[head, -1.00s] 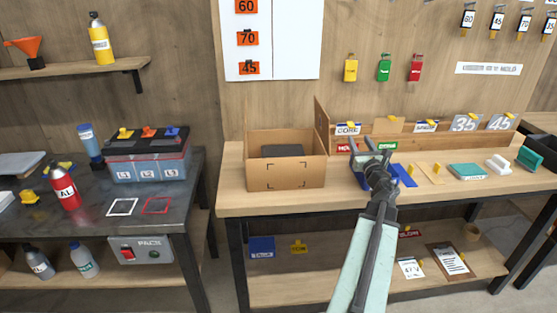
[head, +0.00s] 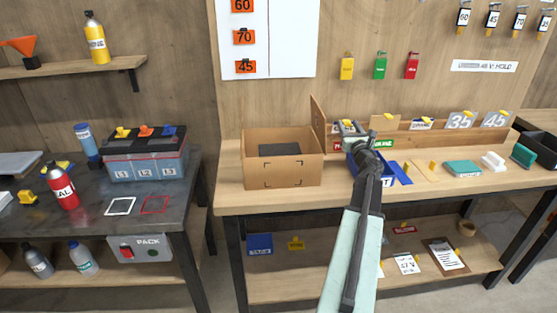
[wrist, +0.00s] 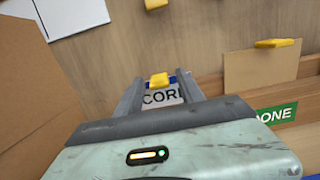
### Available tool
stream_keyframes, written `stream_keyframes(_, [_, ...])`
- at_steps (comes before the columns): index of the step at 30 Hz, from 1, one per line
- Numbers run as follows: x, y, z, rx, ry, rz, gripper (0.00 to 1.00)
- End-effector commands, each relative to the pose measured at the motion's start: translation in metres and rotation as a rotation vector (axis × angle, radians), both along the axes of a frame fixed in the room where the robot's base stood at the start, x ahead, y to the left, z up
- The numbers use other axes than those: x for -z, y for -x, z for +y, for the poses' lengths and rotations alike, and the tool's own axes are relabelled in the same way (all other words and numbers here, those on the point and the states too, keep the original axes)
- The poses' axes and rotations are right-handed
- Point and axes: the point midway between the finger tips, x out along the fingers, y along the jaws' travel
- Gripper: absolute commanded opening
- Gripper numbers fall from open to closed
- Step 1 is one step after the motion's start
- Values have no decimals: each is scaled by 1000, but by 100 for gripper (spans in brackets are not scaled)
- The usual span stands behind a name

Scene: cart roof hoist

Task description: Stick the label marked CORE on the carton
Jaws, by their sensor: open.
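The CORE label (wrist: 162,97) is white with dark lettering and a yellow tab (wrist: 158,79), standing at the rack on the back of the bench. In the wrist view my gripper (wrist: 158,82) is open, with its fingers on either side of the tab. I cannot tell whether they touch it. In the head view my gripper (head: 352,128) covers most of the label. The carton (head: 283,172) is brown and open-topped, left of my gripper, with black corner marks on its front and a dark item (head: 279,150) inside.
The rack (head: 405,137) also holds a tan card (wrist: 262,68), other plates and a green DONE label (wrist: 272,115). The carton's raised flap (head: 318,122) stands close left of my gripper. A blue bin (head: 357,165) sits below my arm.

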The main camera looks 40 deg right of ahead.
Motion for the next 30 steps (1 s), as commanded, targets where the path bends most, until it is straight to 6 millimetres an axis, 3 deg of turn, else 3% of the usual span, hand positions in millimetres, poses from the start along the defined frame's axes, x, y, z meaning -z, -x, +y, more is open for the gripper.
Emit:
stream_keyframes(1, [0, 0, 0, 0, 0, 0, 43])
stream_keyframes(6, [0, 0, 0, 0, 0, 0, 0])
stream_keyframes(18, [-1, 1, 0, 1, 0, 0, 0])
stream_keyframes(30, [-15, 1, 0, 0, 0, 0, 0])
